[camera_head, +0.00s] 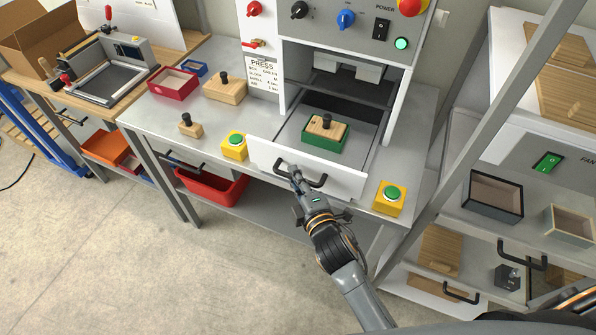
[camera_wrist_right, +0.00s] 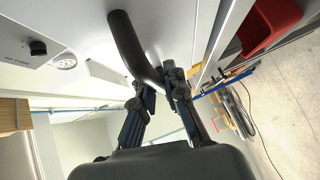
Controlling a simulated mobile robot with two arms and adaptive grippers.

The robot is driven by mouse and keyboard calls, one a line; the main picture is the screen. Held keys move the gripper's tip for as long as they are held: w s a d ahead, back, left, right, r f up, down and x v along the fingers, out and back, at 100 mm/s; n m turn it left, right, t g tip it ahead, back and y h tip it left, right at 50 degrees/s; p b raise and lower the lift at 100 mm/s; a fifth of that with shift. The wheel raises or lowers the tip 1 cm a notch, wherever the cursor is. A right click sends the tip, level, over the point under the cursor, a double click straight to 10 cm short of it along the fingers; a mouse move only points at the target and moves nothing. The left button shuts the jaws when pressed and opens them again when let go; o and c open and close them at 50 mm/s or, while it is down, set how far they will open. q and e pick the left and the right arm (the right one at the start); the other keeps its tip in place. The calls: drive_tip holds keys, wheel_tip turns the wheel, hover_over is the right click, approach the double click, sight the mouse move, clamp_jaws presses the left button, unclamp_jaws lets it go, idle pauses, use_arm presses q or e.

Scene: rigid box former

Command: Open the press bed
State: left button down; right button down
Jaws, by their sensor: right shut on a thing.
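The press bed (camera_head: 265,155) is a white-fronted drawer under the press (camera_head: 262,100). It stands out from the press housing, and its grey inside shows. A green box (camera_head: 325,146) with a wooden block and black knob (camera_head: 327,122) sits on it. The bed's black handle (camera_head: 317,182) is on its front. My right gripper (camera_head: 294,175) is shut on the left part of this handle. In the right wrist view the dark handle (camera_wrist_right: 128,45) runs between the fingertips (camera_wrist_right: 162,82). My left gripper is not in view.
Yellow boxes with green buttons stand left (camera_head: 234,152) and right (camera_head: 390,205) of the bed. Red (camera_head: 172,90) and blue (camera_head: 194,68) trays and wooden blocks lie on the bench at left. A red bin (camera_head: 212,190) sits below. A grey post (camera_head: 470,130) slants at right. Floor in front is clear.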

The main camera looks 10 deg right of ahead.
drive_tip(key=shift+f, duration=0.1)
drive_tip(key=c, duration=1.4)
unclamp_jaws()
drive_tip(key=shift+o, duration=0.2)
drive_tip(key=v, duration=1.2)
drive_tip(key=shift+a, duration=0.1)
drive_tip(key=s+d+f+m+g, duration=0.1)
drive_tip(key=s+f+m+g, duration=0.15)
drive_tip(key=f, duration=0.75)
drive_tip(key=s+d+f+m+g+h+b, duration=0.1)
drive_tip(key=s+f+m+g, duration=0.15)
drive_tip(key=f, duration=0.85)
drive_tip(key=s+d+f+m+g, duration=0.1)
drive_tip(key=s+f+m+g, duration=0.15)
drive_tip(key=f, duration=0.75)
drive_tip(key=s+d+f+m+g+h, duration=0.1)
drive_tip(key=s+d+f+m+g, duration=0.2)
drive_tip(key=s+f, duration=0.6)
drive_tip(key=s+d+f+m+g+h, duration=0.1)
drive_tip(key=s+d+f+m+g, duration=0.3)
drive_tip(key=s, duration=1.2)
drive_tip(key=d+f+m+b, duration=0.1)
drive_tip(key=d+f, duration=0.2)
drive_tip(key=f, duration=0.3)
drive_tip(key=shift+d+f+m, duration=0.15)
drive_tip(key=shift+m, duration=0.2)
